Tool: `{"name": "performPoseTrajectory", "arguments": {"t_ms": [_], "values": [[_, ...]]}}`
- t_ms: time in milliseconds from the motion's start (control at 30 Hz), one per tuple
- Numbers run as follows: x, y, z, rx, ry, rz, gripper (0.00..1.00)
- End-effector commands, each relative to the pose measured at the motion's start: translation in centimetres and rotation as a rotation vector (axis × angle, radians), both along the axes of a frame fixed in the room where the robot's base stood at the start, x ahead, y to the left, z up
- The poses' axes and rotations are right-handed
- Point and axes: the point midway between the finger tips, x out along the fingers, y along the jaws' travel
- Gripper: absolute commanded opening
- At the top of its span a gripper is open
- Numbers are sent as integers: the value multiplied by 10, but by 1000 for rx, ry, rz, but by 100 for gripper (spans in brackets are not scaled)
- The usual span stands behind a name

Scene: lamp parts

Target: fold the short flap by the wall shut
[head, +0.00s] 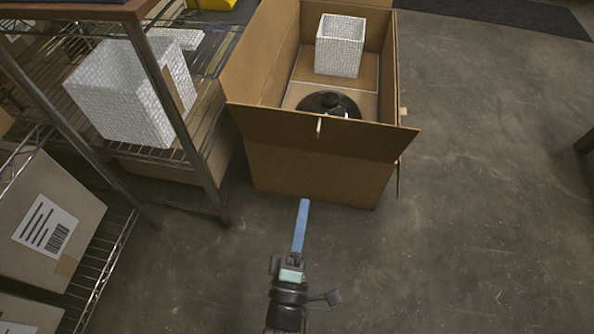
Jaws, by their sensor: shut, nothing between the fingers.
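An open cardboard box (318,174) stands on the floor at the top middle of the head view. Its near short flap (290,125) sticks outward towards me, with a small light tab at its middle. A bit of the far flap (371,3) shows at the top edge. No wall is in view. Inside the box are a white textured lampshade (340,46) and a round black lamp base (327,103), partly hidden by the near side. My gripper (304,203), with long blue fingers, is shut and empty, in front of the box's near side and lower in the picture than the flap.
A wire shelf rack with a wooden top (75,10) stands close on the left, holding a white textured shade (130,92) and a labelled carton (48,220). Its post is near the box's left side.

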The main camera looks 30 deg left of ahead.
Motion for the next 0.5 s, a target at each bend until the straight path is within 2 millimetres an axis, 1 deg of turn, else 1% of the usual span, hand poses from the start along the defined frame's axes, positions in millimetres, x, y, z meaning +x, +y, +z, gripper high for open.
{"name": "performPoseTrajectory", "arguments": {"t_ms": [167,400,500], "values": [[30,9,10,1,-5,1,0],[78,23,24,1,-5,1,0],[95,27,28,2,-4,0,0]]}}
